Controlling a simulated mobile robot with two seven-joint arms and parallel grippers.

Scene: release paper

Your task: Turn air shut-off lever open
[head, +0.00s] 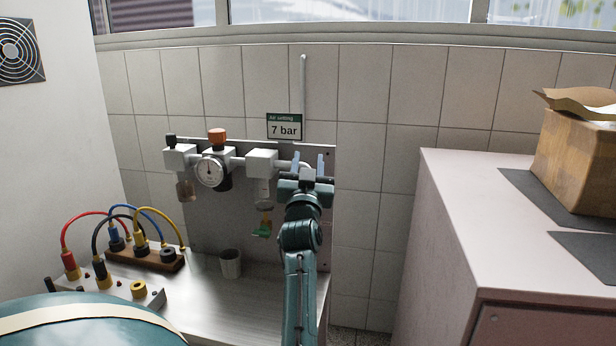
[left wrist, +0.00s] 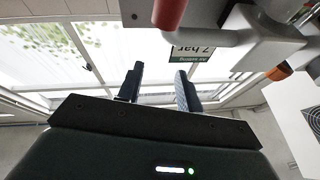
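The air line with its round gauge (head: 211,171) and orange-red knob (head: 217,136) is mounted on a grey back panel (head: 205,225). In the left wrist view, a red lever handle (left wrist: 169,13) shows at the top edge beside a white pipe (left wrist: 205,38). I cannot make out the lever in the head view, where my gripper covers the right end of the line. My left gripper (head: 308,160) is open in front of that end, fingers pointing up. In the left wrist view its fingers (left wrist: 159,87) are apart and empty, and the lever is outside them. My right gripper is not in view.
A "7 bar" sign (head: 285,127) is above the line. A green and yellow fitting (head: 262,227) hangs below it. A cup (head: 230,263) and a wooden block with coloured cables (head: 145,258) stand on the bench. A cabinet (head: 455,215) with a cardboard box (head: 578,160) is at right.

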